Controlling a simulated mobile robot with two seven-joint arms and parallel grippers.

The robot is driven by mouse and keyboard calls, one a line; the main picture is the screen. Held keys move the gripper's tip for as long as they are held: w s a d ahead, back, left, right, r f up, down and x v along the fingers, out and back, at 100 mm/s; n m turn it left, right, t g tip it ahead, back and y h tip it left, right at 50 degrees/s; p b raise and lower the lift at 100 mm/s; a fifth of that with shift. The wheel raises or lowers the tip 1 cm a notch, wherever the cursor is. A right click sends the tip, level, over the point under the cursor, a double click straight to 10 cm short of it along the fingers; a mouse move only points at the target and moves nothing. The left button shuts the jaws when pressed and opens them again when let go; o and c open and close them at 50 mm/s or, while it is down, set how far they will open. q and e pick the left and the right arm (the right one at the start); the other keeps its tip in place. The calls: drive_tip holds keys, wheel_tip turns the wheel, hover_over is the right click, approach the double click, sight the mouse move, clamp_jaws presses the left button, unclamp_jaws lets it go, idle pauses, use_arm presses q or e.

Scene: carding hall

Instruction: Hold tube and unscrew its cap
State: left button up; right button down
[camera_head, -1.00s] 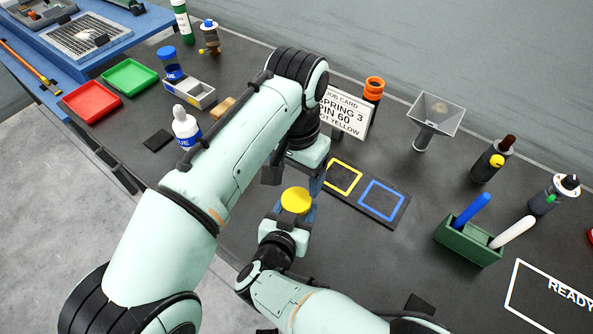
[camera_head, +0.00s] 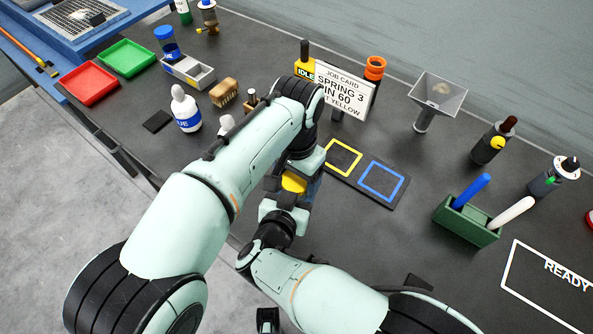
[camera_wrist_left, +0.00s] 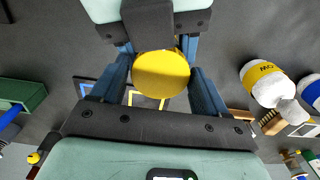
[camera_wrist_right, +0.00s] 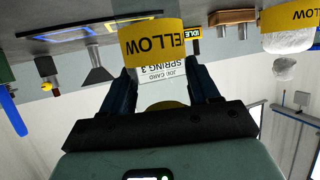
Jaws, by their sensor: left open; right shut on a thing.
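The tube's round yellow cap (camera_head: 293,184) shows between my two grippers in the head view. In the left wrist view the cap (camera_wrist_left: 160,74) sits between the blue fingers of my left gripper (camera_wrist_left: 158,66), which is open around it. My right gripper (camera_head: 287,207) is shut on the tube, holding it up near the table's front edge. In the right wrist view the tube's yellow label (camera_wrist_right: 152,43) shows by the fingertips, upside down. My left arm covers part of the tube and grip in the head view.
A dark pad with yellow and blue squares (camera_head: 382,180) lies just right of the grippers. The job card (camera_head: 343,91) stands behind. A green holder (camera_head: 466,222) with pens is at right. White bottles, including a blue-labelled one (camera_head: 186,110), stand left of my left arm.

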sight(297, 179)
use_arm(q)
drive_tip(key=c, duration=0.9)
drive_tip(key=n, duration=0.4)
drive_tip(key=shift+n, duration=0.4)
drive_tip(key=n, duration=0.4)
drive_tip(key=shift+n, duration=0.4)
drive_tip(key=shift+r, duration=0.15)
drive_tip(key=shift+r, duration=1.05)
drive_tip(key=shift+r, duration=2)
use_arm(e)
drive_tip(key=shift+c, duration=0.9)
unclamp_jaws()
